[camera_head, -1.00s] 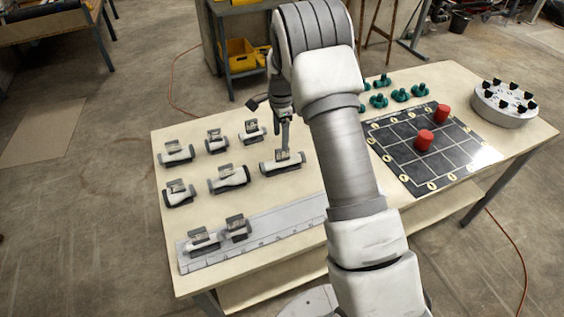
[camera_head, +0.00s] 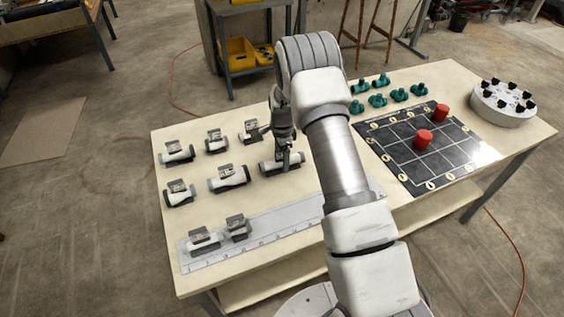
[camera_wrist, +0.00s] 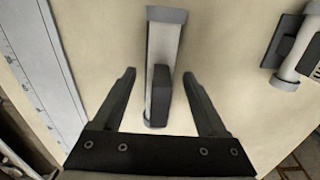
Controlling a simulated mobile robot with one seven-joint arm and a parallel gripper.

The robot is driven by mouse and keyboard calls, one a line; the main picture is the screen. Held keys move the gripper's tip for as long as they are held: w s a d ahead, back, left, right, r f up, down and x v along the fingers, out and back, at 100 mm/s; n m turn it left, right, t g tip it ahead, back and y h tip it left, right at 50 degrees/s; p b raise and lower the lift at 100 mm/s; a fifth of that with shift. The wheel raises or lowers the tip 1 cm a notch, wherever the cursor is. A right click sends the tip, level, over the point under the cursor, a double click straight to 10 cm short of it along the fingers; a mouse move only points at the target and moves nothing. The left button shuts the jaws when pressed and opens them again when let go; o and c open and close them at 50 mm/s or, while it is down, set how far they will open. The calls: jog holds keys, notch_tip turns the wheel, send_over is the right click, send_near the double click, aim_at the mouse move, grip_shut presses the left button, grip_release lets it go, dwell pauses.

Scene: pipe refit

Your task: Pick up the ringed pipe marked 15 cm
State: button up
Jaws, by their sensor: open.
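A white pipe with grey end collars (camera_head: 268,167) lies on the table at the right end of the middle row of pipes. My gripper (camera_head: 286,165) is low over it and hides its label. In the wrist view the pipe (camera_wrist: 160,55) lies lengthwise between my two spread fingers, with a dark block on its side. My gripper (camera_wrist: 159,74) is open, with a gap on each side of the pipe. The length markings are too small to read, so I cannot tell whether this is the 15 cm pipe.
Other labelled pipes lie close by, such as this one (camera_head: 229,178) to the left. A ruler strip (camera_head: 275,226) with two pipes runs along the front. To the right are green fittings (camera_head: 378,100), a dark grid board (camera_head: 405,158) with red cylinders, and a round holder (camera_head: 503,115).

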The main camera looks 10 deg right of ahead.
grip_shut()
jog(key=shift+r, duration=0.2)
dwell(0.3)
